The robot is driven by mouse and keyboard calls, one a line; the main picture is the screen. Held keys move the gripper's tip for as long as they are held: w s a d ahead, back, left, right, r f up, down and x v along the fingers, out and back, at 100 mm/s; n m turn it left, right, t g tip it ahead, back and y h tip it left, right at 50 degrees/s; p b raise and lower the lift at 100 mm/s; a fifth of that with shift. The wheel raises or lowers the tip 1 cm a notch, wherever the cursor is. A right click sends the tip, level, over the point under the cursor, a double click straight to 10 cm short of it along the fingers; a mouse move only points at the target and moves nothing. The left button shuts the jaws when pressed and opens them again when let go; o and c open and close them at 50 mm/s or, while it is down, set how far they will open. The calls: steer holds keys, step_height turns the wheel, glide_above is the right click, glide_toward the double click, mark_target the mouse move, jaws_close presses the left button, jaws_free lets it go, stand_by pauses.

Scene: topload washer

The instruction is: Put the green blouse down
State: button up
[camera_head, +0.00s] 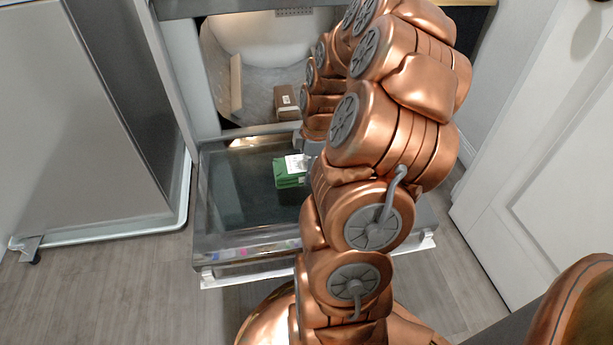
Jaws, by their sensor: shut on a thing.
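The green blouse (289,180) looks like a small folded green block with a white label on top. It is over the dark glass of the open, lowered washer door (235,205). My gripper (305,157) is at the right end of the blouse, shut on it. My copper arm hides most of the gripper and part of the door. I cannot tell whether the blouse touches the glass or hangs just above it.
Behind the door is the open drum (255,40), with a brown folded item (286,102) inside. A grey cabinet (80,110) stands at left and a white door (545,150) at right. Wooden floor (100,290) shows in front at left.

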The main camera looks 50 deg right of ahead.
step_height(320, 180, down, 3)
steer(key=shift+f+b, duration=0.1)
steer(key=shift+b, duration=0.45)
steer(key=o, duration=1.3)
steer(key=shift+o, duration=0.2)
steer(key=r+p, duration=0.1)
steer(key=r, duration=0.2)
steer(key=d+r+p, duration=0.1)
steer(key=r, duration=0.3)
steer(key=r+p, duration=0.1)
steer(key=r, duration=0.2)
steer(key=shift+s+d+r, duration=0.15)
steer(key=shift+s+r, duration=0.4)
steer(key=shift+r, duration=0.6)
